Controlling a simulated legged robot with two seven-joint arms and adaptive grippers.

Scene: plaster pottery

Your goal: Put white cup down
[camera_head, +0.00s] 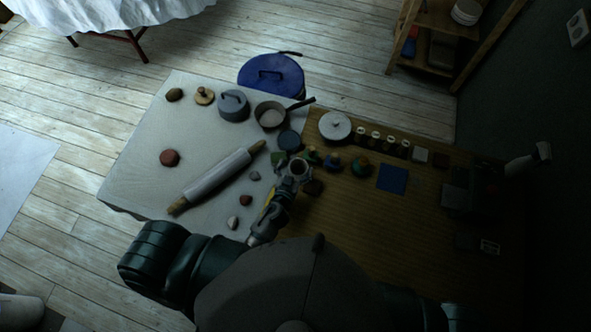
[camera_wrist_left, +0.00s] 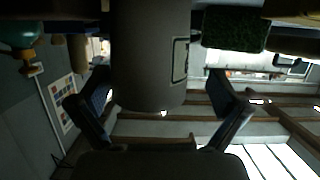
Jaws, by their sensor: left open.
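The white cup (camera_head: 300,166) looks small and pale in the head view, near the seam between the pale cloth-covered table and the wooden table. My left gripper (camera_head: 293,180) reaches it from the front. In the left wrist view the cup (camera_wrist_left: 150,55) is a large grey-white cylinder with its handle on the right side. The two fingers of my left gripper (camera_wrist_left: 158,88) are spread on both sides of it, open, with visible gaps to the cup. What the cup's base rests on is hidden. My right gripper is not in view.
Small glaze pots (camera_head: 332,163) stand close behind the cup. A rolling pin (camera_head: 216,181) lies on the pale table (camera_head: 135,185) to the left. A pan (camera_head: 270,115), a grey lidded pot (camera_head: 233,106) and a white lidded pot (camera_head: 335,126) stand farther back. A blue square (camera_head: 392,179) lies right.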

